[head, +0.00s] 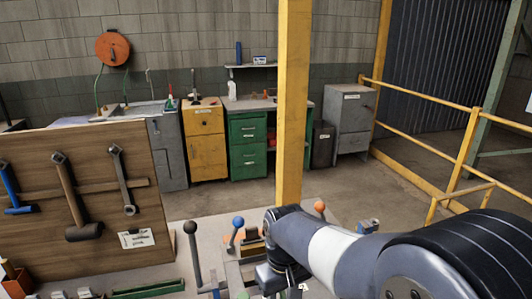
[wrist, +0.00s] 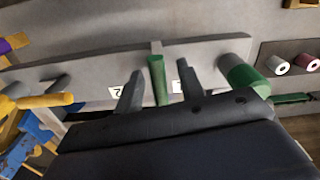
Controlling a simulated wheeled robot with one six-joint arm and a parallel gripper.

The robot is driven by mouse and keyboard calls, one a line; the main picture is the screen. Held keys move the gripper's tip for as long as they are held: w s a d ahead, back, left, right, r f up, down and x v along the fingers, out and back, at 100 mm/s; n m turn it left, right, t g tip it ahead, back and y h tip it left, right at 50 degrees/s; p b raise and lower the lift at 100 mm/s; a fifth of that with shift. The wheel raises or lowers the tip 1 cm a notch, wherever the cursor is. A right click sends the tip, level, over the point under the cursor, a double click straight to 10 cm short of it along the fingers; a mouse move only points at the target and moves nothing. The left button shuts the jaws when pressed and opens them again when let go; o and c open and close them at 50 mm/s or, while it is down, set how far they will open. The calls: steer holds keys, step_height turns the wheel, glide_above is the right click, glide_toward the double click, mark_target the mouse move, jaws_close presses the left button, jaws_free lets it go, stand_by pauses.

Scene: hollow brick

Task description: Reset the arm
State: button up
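My arm (head: 330,250) reaches in from the right in the head view, over a grey bench (head: 185,208). My gripper shows in the wrist view (wrist: 158,82) with its two dark fingers apart. A green upright piece (wrist: 158,80) shows between the fingers, with a gap on each side. I cannot tell whether it is within their reach or behind them. In the head view the fingertips are not clear. Ball-topped levers stand on the bench: a black one (head: 190,227), a blue one (head: 238,222) and an orange one (head: 319,206).
A yellow post (head: 293,110) rises just behind my arm. A wooden tool board (head: 85,245) with hammers and a wrench stands at left. Cabinets, including a green one (head: 247,150), line the back wall. A yellow railing (head: 462,150) is at right. Open floor lies between.

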steer(key=shift+n, duration=0.3)
step_height(320, 180, up, 11)
steer(key=shift+f, duration=0.1)
step_height(320, 180, down, 11)
steer(key=m, duration=0.6)
steer(key=shift+b, duration=0.35)
steer(key=m, duration=0.6)
steer(key=shift+b, duration=0.4)
steer(key=shift+r, duration=0.2)
